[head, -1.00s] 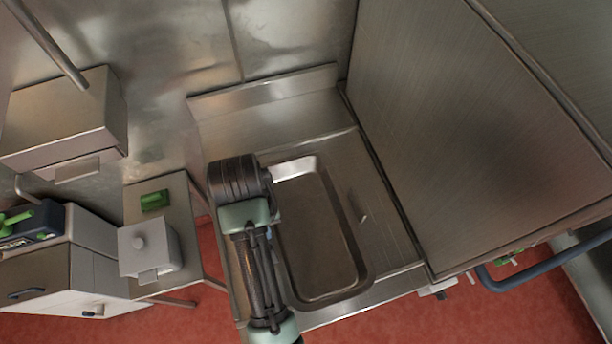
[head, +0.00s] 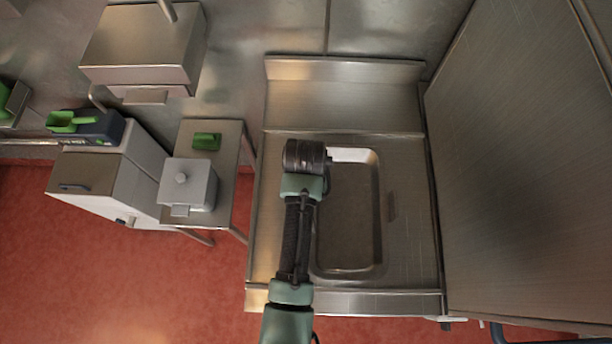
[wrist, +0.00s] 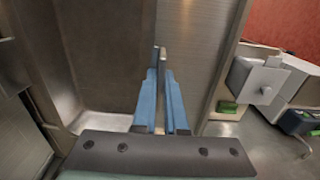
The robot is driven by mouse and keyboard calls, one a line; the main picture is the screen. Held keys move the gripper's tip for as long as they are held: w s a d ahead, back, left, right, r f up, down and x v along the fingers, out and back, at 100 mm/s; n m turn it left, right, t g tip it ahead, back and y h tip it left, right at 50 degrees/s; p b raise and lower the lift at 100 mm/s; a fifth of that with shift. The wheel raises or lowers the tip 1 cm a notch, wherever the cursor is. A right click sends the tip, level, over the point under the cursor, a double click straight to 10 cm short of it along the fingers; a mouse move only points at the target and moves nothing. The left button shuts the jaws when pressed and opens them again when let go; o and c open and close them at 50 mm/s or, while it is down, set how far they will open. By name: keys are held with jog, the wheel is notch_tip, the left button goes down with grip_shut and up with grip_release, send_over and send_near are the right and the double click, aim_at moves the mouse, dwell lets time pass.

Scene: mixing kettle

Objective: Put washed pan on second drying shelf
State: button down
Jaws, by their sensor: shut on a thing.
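In the wrist view the two blue fingers of my gripper (wrist: 160,75) are closed on a thin grey metal piece (wrist: 162,54), which shows only as a narrow strip between the tips. It is likely the pan seen edge-on, but most of it is hidden. In the head view my dark wrist is over the left rim of the sink (head: 347,225); it covers the fingers and what they hold. The sink basin also shows in the wrist view (wrist: 100,50), left of the fingers. I cannot make out a drying shelf in either view.
A tall metal panel (head: 530,190) stands right of the sink. To its left are a small table (head: 226,165) with a lidded box (head: 188,184) and a green item (head: 206,141), a white machine (head: 100,180) and a wall-mounted metal box (head: 140,45). Red floor (head: 120,280) lies open in front.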

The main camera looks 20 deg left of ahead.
jog(key=shift+w+f, duration=0.1)
jog(key=shift+f, duration=1.3)
jog(key=c, duration=1)
grip_release()
jog(key=shift+o, duration=0.2)
